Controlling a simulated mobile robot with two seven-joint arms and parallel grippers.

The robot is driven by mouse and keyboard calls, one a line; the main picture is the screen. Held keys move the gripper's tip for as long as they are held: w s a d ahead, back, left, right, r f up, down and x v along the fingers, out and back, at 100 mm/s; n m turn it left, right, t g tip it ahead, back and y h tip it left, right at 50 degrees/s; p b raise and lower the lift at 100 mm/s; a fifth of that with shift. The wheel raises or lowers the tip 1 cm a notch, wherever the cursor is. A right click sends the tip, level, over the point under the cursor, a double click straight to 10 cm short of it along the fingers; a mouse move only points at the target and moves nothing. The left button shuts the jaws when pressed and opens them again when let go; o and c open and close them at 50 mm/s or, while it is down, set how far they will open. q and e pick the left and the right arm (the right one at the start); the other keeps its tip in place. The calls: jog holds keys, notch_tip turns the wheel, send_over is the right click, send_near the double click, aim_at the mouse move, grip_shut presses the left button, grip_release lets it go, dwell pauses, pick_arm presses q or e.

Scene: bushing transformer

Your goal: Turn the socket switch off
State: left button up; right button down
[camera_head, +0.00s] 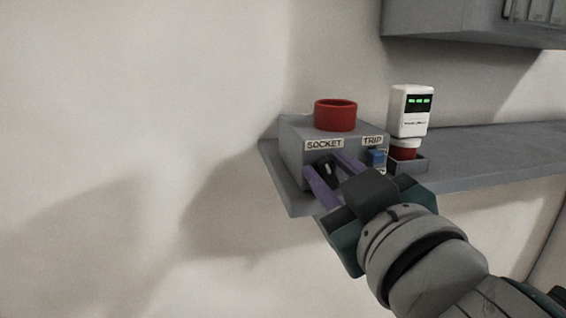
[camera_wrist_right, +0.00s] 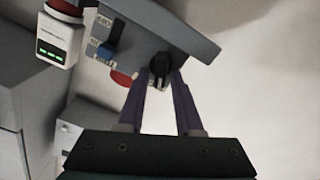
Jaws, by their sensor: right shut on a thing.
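The grey socket box (camera_head: 293,142) sits on a grey wall shelf, with a red ring-shaped socket (camera_head: 335,115) on top and labels "SOCKET" and "TRIP" on its front. The black socket switch (camera_head: 327,171) is under the SOCKET label. My right gripper (camera_head: 325,172) has its purple fingers on either side of this switch and is shut on it. In the right wrist view the switch (camera_wrist_right: 160,68) shows between the fingertips of the gripper (camera_wrist_right: 160,78). The switch's exact angle is hard to read. My left gripper is not in view.
A blue trip switch (camera_head: 376,158) is close to the right of my fingers. A white device with green lights (camera_head: 409,110) stands in a red base to the right of the box. The shelf (camera_head: 480,155) extends right, under a grey cabinet (camera_head: 460,25). The wall at left is bare.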

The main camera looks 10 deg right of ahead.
jog(key=n, duration=0.2)
jog(key=shift+a+n, duration=0.1)
jog(key=shift+n, duration=0.3)
jog(key=n, duration=0.3)
jog(key=shift+a+f+n+p, duration=0.1)
jog(key=shift+a+n+p, duration=0.05)
jog(key=shift+n+p, duration=0.15)
jog(key=n, duration=0.5)
jog(key=shift+f, duration=0.2)
jog(key=shift+f+n, duration=0.1)
jog(key=shift+n, duration=0.6)
jog(key=c, duration=0.8)
grip_release()
jog(key=shift+c, duration=0.2)
jog(key=shift+s, duration=0.1)
